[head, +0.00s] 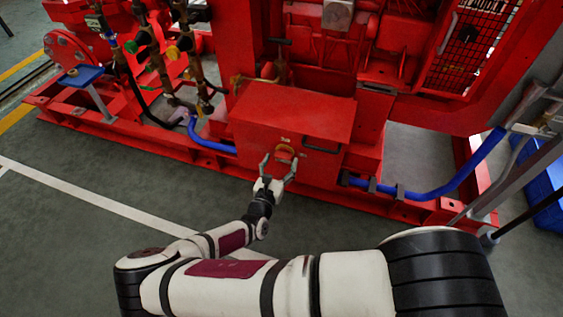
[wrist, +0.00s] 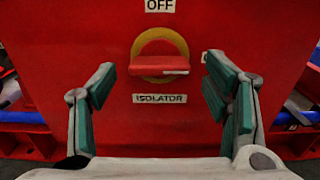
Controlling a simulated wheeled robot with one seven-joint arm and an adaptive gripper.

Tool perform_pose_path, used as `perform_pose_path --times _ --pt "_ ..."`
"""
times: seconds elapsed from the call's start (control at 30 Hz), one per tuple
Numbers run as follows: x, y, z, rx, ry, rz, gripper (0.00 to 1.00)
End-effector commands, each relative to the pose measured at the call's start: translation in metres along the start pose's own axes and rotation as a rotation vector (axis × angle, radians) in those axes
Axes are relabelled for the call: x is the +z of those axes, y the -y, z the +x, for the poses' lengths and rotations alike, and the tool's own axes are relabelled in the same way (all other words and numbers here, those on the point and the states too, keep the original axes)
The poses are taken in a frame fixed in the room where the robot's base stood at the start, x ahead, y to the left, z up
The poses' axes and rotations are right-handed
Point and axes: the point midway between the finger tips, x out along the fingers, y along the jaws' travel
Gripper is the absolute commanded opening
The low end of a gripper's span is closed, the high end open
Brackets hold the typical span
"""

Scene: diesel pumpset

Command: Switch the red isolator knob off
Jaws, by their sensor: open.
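The red isolator knob (wrist: 160,65) sits on a yellow ring (wrist: 160,41) on the red panel in the wrist view. Its bar lies horizontal. A label reading OFF (wrist: 160,5) is above it and an ISOLATOR label (wrist: 160,99) is below. Part of another label shows at the right, partly hidden by a finger. My gripper (wrist: 163,88) is open, with one green-padded finger on each side of the knob, apart from it. In the head view the knob (head: 285,152) is small on the front of the red box, and my gripper (head: 278,167) is just before it.
The red box (head: 292,108) has a dark handle (head: 322,146) right of the knob. Blue hoses (head: 430,192) run low on both sides. Valves with coloured handles (head: 172,52) stand at the left. The grey floor (head: 110,165) in front is clear.

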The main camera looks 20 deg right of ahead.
Motion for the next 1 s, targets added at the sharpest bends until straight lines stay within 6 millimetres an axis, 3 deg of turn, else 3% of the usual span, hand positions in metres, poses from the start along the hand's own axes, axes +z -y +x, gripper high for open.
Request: perform_pose_path --times 0.2,0.5,0.7,1.0 --pt "-0.001 0.000 0.016 0.000 -0.001 0.000 0.70" --pt "0.000 0.000 0.018 0.000 -0.001 0.000 0.70" --pt "0.000 0.000 0.018 0.000 0.000 0.000 0.25" --pt "0.000 0.000 0.018 0.000 -0.001 -0.016 0.22"
